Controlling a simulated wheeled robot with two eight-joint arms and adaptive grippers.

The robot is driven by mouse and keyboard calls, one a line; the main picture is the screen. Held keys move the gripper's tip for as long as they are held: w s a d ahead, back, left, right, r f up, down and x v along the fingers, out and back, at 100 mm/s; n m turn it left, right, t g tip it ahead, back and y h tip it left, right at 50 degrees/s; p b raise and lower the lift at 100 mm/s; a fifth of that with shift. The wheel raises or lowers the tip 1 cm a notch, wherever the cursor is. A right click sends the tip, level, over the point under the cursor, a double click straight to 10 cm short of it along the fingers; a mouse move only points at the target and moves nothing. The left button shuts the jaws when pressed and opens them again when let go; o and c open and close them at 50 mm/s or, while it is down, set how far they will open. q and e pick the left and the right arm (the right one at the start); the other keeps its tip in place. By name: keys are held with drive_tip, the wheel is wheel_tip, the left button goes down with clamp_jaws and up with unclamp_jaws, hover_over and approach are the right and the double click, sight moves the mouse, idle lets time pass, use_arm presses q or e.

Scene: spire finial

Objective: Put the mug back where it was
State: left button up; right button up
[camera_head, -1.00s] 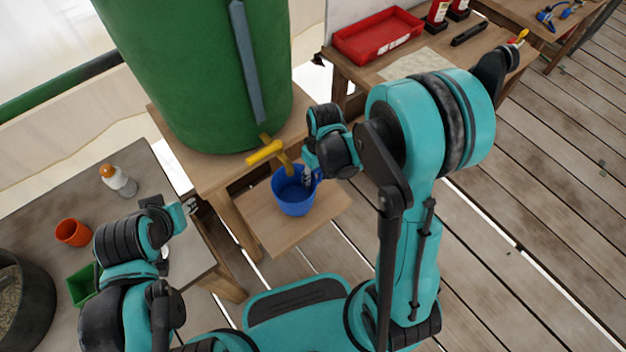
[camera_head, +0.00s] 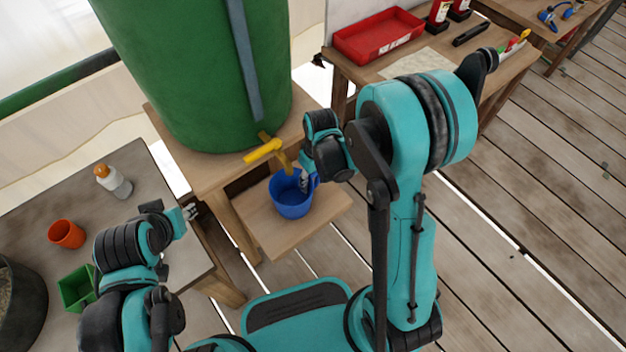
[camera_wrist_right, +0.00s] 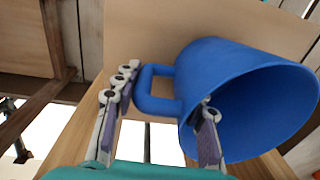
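The blue mug (camera_head: 291,204) stands on the low wooden shelf (camera_head: 262,222), below the yellow tap (camera_head: 264,151) of the green barrel (camera_head: 200,75). Its handle is on its right side. My right gripper (camera_head: 304,181) is at the mug's handle side. In the right wrist view, the fingers of my right gripper (camera_wrist_right: 160,122) are well apart, with the handle of the mug (camera_wrist_right: 240,85) between them.
The left table (camera_head: 125,205) holds a white bottle with orange cap (camera_head: 113,182), an orange cup (camera_head: 66,234), a green box (camera_head: 78,290) and a dark pot (camera_head: 20,310). A red tray (camera_head: 378,38) lies on the back-right table. The shelf's right part is bare.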

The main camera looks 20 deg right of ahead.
drive_tip(key=o, duration=0.3)
drive_tip(key=shift+r, duration=0.15)
drive_tip(key=r+p, duration=0.1)
drive_tip(key=r, duration=0.2)
drive_tip(key=r+p, duration=0.2)
drive_tip(key=r, duration=0.2)
drive_tip(key=r+p, duration=0.2)
drive_tip(key=r, duration=0.2)
drive_tip(key=shift+d, duration=0.35)
drive_tip(key=shift+r, duration=0.6)
drive_tip(key=s+d+r+m+t, duration=0.1)
drive_tip(key=s+r+m+t, duration=0.2)
drive_tip(key=s+r+t, duration=0.4)
drive_tip(key=shift+s+d+r+m+h, duration=0.4)
drive_tip(key=shift+s+r, duration=0.75)
drive_tip(key=shift+r, duration=1.4)
